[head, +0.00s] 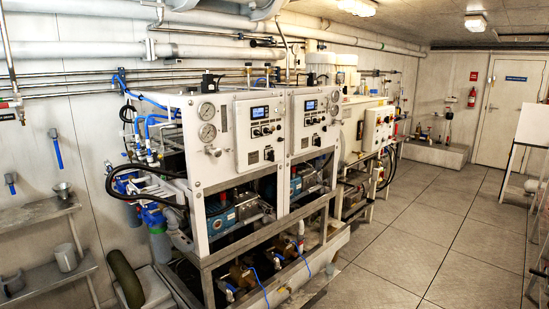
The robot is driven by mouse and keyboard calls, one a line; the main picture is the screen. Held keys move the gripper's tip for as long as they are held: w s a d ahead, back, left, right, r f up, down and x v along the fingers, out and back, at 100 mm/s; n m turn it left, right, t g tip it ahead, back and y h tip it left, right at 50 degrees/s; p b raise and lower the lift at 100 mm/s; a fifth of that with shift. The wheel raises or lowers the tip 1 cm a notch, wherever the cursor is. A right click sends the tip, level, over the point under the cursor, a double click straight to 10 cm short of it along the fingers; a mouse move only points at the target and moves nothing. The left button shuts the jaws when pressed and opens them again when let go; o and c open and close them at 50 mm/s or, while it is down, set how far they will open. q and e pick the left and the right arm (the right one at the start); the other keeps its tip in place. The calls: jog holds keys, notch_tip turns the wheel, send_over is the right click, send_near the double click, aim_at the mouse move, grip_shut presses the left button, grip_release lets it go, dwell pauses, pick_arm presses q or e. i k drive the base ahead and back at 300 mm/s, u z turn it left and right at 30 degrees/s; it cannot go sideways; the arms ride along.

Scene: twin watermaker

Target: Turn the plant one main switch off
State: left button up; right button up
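The watermaker is a white-panelled frame (167,110) in the middle of the head view. It carries two similar control panels side by side, a left panel (243,139) and a right panel (297,137). Each has a small lit display, the left display (260,112) and the right display (310,105), with a row of dark knobs below. The labels are too small to read, so I cannot tell which panel is plant one, which knob is its main switch, or how it is set. Neither of my grippers is in view.
A grey shelf (40,211) with a funnel and jugs stands at the left. Another white cabinet (378,128) with red knobs stands beyond the watermaker. Open tiled floor (430,225) lies to the right, leading to a white door (508,110). A white table edge stands far right.

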aim_at(271, 153)
jog(key=z, duration=0.35)
jog(key=i, duration=2.1)
jog(key=u, duration=0.6)
jog(key=k, duration=0.9)
jog(key=u, duration=0.15)
jog(key=i, duration=0.9)
jog(key=z, duration=0.1)
